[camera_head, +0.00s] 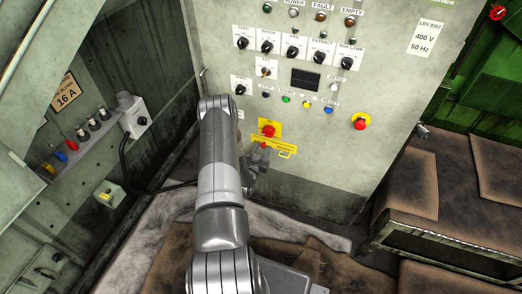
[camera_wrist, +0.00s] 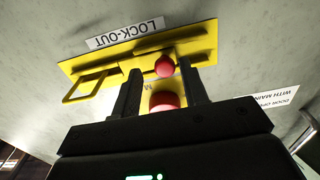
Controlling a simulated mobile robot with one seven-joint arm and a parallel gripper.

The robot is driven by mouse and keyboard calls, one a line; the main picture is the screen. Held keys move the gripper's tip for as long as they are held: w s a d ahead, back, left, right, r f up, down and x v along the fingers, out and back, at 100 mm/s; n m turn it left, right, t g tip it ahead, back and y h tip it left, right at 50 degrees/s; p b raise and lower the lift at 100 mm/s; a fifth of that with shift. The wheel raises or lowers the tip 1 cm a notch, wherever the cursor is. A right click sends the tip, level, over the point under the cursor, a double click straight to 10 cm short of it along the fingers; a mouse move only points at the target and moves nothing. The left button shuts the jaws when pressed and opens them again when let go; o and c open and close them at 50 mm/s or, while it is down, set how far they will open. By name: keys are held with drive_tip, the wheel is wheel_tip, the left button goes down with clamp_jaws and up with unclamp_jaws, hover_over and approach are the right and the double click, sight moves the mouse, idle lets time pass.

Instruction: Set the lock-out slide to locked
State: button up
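The lock-out slide is a yellow bar with a red knob (camera_wrist: 165,67) and an open yellow loop (camera_wrist: 88,86) at its left end in the wrist view, where the LOCK-OUT label (camera_wrist: 124,32) is upside down. In the head view the slide (camera_head: 284,148) is low on the panel, loop at right. My gripper (camera_wrist: 161,70) is open; its two dark fingers stand either side of the red knob with a visible gap on each side. Whether they touch the plate is unclear. In the head view my gripper (camera_head: 258,157) partly covers the slide.
A larger red knob (camera_head: 268,130) on a yellow plate is just above the slide; it also shows between the fingers in the wrist view (camera_wrist: 164,101). A red emergency button (camera_head: 360,122) is at right. Several dials and buttons fill the panel above. A brown-covered bench (camera_head: 405,185) stands right.

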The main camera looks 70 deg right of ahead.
drive_tip(key=a, duration=1)
drive_tip(key=shift+a, duration=0.4)
drive_tip(key=shift+w, duration=0.15)
